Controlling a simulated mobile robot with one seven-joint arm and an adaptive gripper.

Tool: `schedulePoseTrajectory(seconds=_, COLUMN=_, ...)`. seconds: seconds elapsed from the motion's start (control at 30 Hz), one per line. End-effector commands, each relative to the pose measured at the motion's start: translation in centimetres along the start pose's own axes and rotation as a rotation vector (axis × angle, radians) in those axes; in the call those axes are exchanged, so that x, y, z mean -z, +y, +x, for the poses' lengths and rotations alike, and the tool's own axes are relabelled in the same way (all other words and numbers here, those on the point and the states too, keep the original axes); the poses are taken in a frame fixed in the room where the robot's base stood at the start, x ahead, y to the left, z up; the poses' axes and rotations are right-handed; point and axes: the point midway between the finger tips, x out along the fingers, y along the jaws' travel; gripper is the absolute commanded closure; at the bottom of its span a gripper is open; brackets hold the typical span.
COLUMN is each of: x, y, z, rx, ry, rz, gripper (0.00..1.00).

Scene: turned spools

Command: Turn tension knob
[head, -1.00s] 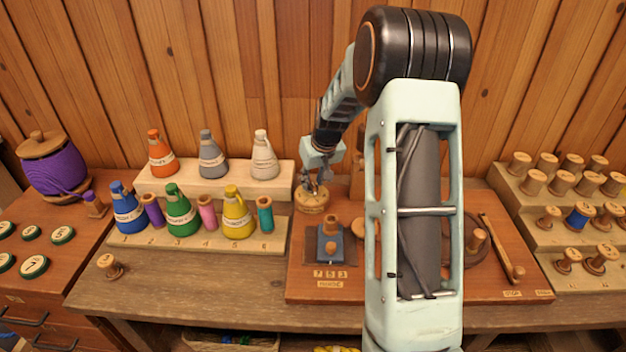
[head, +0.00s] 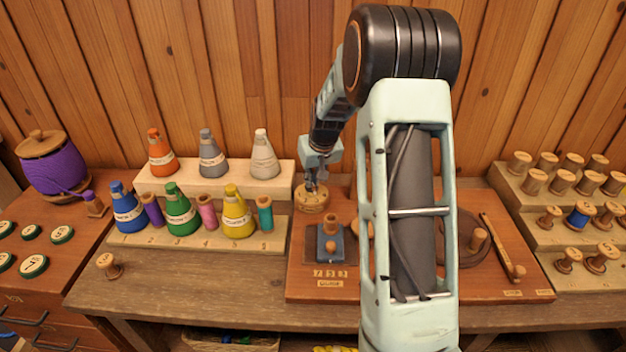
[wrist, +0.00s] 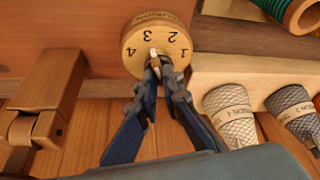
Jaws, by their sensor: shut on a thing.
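The tension knob is a round wooden dial (wrist: 134,66) marked 1 to 4, with a small pale peg (wrist: 153,52) at its middle. In the wrist view the numerals appear upside down, and the peg's tip points roughly toward the 3. The dial (head: 312,205) also shows in the head view, at the back left of the red-brown board. My gripper (wrist: 158,65) has its blue fingers drawn together at the peg, shut on it. In the head view my gripper (head: 314,186) reaches down onto the dial. The fingertips partly hide the peg's base.
A stepped rack (head: 215,172) of thread cones stands just left of the dial. A blue block with a wooden spool (head: 331,240) stands in front of it. In the wrist view a wooden bracket (wrist: 48,100) is at left and cones (wrist: 232,115) at right.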

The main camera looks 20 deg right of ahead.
Motion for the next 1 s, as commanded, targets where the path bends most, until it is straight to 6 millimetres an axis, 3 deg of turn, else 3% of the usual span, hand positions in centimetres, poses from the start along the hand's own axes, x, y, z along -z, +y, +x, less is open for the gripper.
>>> schedulePoseTrajectory(seconds=1.0, x=0.43, y=-0.91, z=0.1, rx=-0.352, ry=0.0, rz=0.838, gripper=1.0)
